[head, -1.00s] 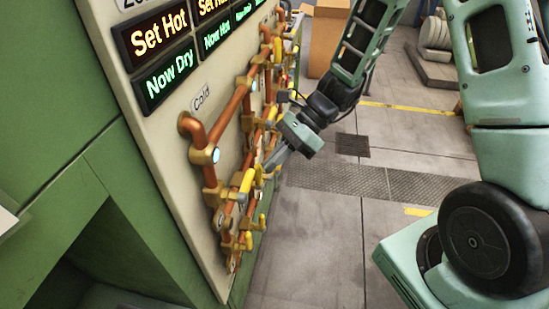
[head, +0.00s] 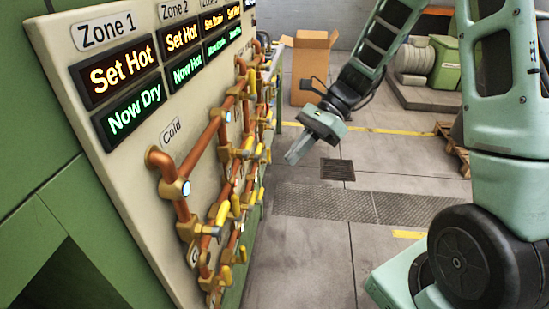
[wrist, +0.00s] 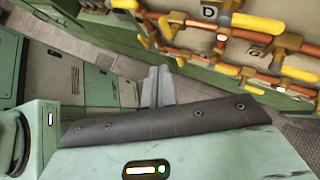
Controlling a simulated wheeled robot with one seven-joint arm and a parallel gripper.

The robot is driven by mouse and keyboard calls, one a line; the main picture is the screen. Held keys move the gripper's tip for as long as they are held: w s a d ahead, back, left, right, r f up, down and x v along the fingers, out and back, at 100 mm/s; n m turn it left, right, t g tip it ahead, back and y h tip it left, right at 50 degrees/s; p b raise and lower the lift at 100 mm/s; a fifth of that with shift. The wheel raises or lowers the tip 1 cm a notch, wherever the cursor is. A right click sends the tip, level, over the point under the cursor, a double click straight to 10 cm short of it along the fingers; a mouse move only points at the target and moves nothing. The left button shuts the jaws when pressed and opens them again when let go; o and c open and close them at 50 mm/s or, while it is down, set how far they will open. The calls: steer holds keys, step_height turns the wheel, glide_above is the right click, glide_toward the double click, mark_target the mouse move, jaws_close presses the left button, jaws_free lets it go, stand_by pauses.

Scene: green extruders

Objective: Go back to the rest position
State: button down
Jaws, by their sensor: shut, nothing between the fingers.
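My gripper (head: 297,151) is in the middle of the head view, to the right of the pipe panel and apart from it. Its fingers are together and hold nothing, pointing down and left over the floor. In the wrist view, my gripper's fingers (wrist: 159,75) show as two grey bars side by side, with no object between them. The panel's copper pipes (head: 208,137) and yellow valve handles (head: 223,213) stand to the left of my gripper.
The panel has lit signs, including a Zone 1 "Set Hot" sign (head: 117,73) and a green "Now Dry" sign (head: 134,107). A cardboard box (head: 312,70) stands behind. A wooden pallet (head: 453,146) lies at the right. The grey floor (head: 305,245) beside the panel is clear.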

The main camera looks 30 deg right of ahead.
steer(key=s+a+n+h, duration=0.4)
steer(key=s+a+n, duration=0.3)
steer(key=n, duration=0.6)
steer(key=s+a+r+n+h+b, duration=0.1)
steer(key=s+a+n+h, duration=0.4)
steer(key=s+n, duration=0.7)
steer(key=shift+a+n+t, duration=0.4)
steer(key=shift+a+n, duration=0.6)
steer(key=shift+a, duration=0.15)
